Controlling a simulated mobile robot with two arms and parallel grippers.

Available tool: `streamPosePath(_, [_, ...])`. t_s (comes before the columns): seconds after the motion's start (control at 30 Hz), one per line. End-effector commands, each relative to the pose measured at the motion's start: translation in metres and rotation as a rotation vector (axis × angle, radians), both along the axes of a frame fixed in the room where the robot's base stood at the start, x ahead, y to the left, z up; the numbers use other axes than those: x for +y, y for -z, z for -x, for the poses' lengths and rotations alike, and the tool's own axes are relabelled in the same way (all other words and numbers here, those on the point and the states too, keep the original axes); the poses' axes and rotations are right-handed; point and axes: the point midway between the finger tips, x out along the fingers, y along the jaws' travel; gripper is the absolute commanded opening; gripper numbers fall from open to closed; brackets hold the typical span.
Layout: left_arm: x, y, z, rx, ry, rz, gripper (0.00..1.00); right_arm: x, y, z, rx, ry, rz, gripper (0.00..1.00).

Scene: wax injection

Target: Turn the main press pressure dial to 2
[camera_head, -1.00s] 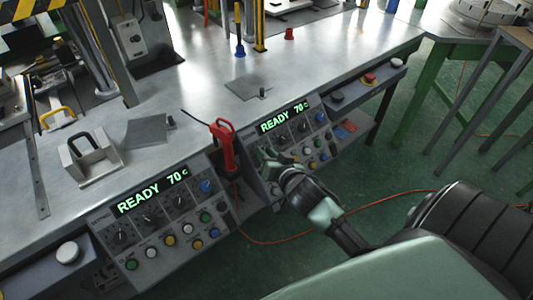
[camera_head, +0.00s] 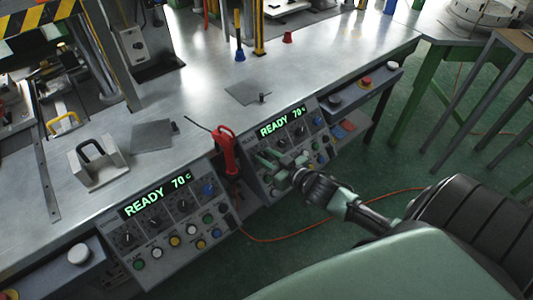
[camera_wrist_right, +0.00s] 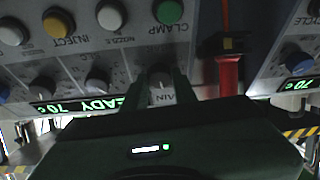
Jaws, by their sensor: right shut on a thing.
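The right control panel (camera_head: 318,146) is grey, with a green READY 70 display and several dials and coloured buttons. My right gripper (camera_head: 270,161) is at the left part of this panel. In the right wrist view, which shows the panel upside down, my right gripper's two dark fingers (camera_wrist_right: 160,82) stand on either side of a round dial (camera_wrist_right: 160,76). It is shut on this dial, beside a label that reads MAIN. The dial's pointer and scale are too dark to read. In the head view the gripper hides the dial. My left gripper is not in view.
A second, similar panel (camera_head: 165,218) is at the left, also showing READY 70. A red-handled tool (camera_head: 226,152) hangs between the panels, close to my gripper. It also shows in the wrist view (camera_wrist_right: 229,74). An orange cable (camera_head: 285,240) lies on the green floor.

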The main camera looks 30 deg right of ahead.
Motion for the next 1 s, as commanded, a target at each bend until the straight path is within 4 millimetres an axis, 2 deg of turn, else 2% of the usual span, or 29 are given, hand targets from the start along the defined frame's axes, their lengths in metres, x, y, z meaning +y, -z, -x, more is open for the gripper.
streamPosePath(0.1, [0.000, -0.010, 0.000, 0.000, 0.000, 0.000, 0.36, -0.002, -0.003, 0.000, -0.004, -0.074, 0.091, 0.00])
streamPosePath(0.6, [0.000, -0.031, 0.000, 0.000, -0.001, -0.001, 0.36, -0.005, -0.003, -0.002, -0.033, -0.371, 0.444, 0.00])
streamPosePath(1.0, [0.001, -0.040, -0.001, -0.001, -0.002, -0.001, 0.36, -0.005, -0.003, -0.002, -0.048, -0.528, 0.629, 0.00])
